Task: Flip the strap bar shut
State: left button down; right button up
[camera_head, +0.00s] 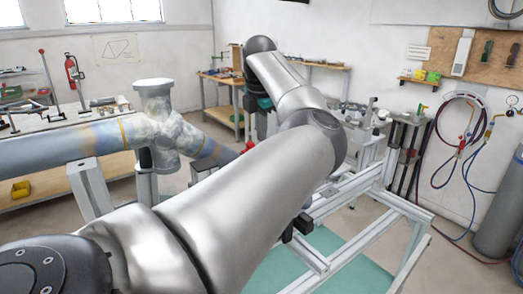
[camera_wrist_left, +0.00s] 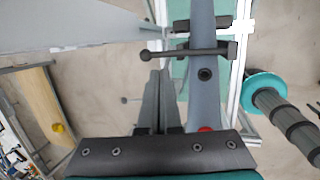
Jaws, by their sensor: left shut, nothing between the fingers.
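In the left wrist view, my left gripper (camera_wrist_left: 160,76) is shut with nothing between its fingers. A dark bar with a ball end (camera_wrist_left: 185,52), which looks like the strap bar, lies across a blue-grey tube (camera_wrist_left: 203,90) just beyond the fingertips. Whether the fingers touch it cannot be told. A second dark clamp piece (camera_wrist_left: 202,23) crosses the tube farther up. In the head view, my left arm reaches in from the lower left and hides its fingers and most of the bar area. My right gripper is not in view.
A pale metal jig frame (camera_head: 375,225) stands at right over a green mat (camera_head: 330,262). A large pipe with a cross joint (camera_head: 155,130) rests on stands at left. A workbench (camera_head: 225,108) is behind. Hoses (camera_head: 463,140) hang on the right wall.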

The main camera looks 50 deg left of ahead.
pick_arm(q)
jog(key=v, duration=0.8)
jog(key=shift+r, duration=0.2)
